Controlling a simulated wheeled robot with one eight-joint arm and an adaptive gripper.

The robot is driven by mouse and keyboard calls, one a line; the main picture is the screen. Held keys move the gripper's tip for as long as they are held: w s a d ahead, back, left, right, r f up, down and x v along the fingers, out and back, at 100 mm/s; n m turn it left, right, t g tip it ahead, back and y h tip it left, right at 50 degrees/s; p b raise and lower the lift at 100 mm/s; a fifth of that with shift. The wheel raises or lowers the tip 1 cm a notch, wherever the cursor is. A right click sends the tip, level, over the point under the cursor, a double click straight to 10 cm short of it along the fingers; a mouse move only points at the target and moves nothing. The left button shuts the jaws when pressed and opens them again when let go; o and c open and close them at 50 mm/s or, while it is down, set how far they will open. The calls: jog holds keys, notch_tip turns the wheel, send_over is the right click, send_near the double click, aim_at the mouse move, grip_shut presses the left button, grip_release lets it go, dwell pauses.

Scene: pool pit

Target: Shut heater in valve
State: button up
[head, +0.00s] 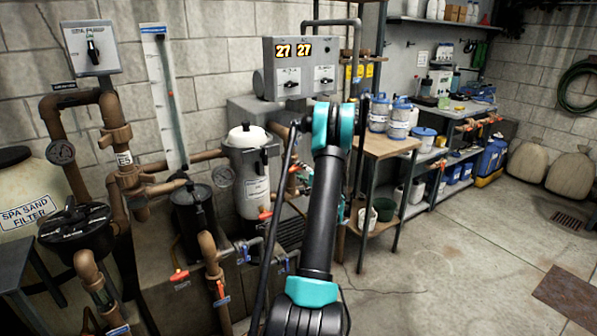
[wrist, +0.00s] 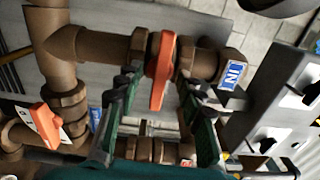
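The valve with the blue "IN" label (wrist: 233,75) shows in the wrist view, set in a brown pipe. Its orange handle (wrist: 160,70) points across the pipe in the picture. My gripper (wrist: 159,88) is open, with one finger on each side of the handle and gaps to both sides. I cannot tell whether the fingertips are level with the handle in depth. The grey heater control box (head: 300,50) with two "27" displays is on the wall behind.
A second orange handle (wrist: 45,125) is on the pipe at left in the wrist view. A white filter canister (head: 249,175) and brown pipes crowd the left of my arm. A wooden shelf (head: 385,146) with tubs stands to its right. Floor at right is clear.

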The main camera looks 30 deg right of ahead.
jog(key=shift+s, duration=0.1)
jog(key=s, duration=0.6)
jog(key=shift+s+d, duration=0.25)
jog(key=shift+s, duration=0.15)
